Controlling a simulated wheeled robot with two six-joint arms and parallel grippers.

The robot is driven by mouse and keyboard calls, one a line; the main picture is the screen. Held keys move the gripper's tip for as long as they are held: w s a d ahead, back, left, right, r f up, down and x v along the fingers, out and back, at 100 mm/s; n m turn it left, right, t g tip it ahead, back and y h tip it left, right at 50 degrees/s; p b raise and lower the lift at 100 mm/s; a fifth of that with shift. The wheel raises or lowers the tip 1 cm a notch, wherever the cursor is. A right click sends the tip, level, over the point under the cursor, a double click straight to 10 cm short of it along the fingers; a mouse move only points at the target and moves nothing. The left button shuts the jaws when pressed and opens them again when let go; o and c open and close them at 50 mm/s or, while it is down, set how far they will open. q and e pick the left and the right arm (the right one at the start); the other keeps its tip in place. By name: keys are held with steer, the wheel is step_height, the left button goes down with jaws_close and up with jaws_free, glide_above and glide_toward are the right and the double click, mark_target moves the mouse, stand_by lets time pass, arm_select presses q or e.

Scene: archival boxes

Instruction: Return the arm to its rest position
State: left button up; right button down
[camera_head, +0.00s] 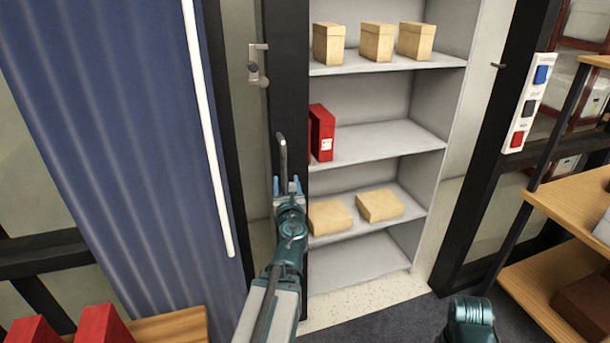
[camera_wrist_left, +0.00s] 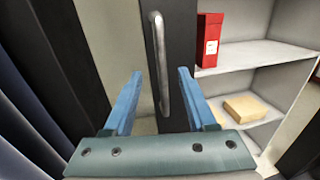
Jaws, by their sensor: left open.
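My left gripper (camera_head: 287,186) is open, with its blue fingers pointing up at a dark upright panel beside the shelves. A grey bar handle (camera_head: 283,155) is on that panel, just above the fingertips in the head view. In the left wrist view the handle (camera_wrist_left: 160,62) appears between the two spread fingers of the gripper (camera_wrist_left: 158,78), with nothing visibly clamped. I cannot tell how deep the handle sits relative to the fingertips. A teal part of my right arm (camera_head: 470,322) shows at the bottom edge; its gripper is out of view.
A blue corrugated panel (camera_head: 120,130) stands left. A button panel (camera_head: 527,103) and wooden rack (camera_head: 565,198) stand right. Speckled floor (camera_head: 350,307) shows below the shelves.

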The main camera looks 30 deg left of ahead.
arm_select(q)
steer(key=s+d+f+n+g+h+p, duration=0.1)
steer(key=s+d+f+n+g+h, duration=0.2)
steer(key=d+f+n, duration=0.55)
steer(key=d+f+n+g+h+p, duration=0.15)
steer(key=d+f+n+g, duration=0.4)
steer(key=d+n, duration=0.6)
steer(key=s+d+f+n+g+h, duration=0.2)
steer(key=s+d, duration=0.4)
steer(key=d, duration=0.5)
steer(key=s+d+f+n+g+h, duration=0.2)
steer(key=s+d, duration=0.5)
steer(key=d, duration=0.4)
steer(key=shift+f+g+h, duration=0.75)
steer(key=shift+f+h, duration=0.15)
steer(key=shift+h, duration=0.05)
steer(key=shift+c, duration=0.6)
steer(key=shift+s, duration=0.15)
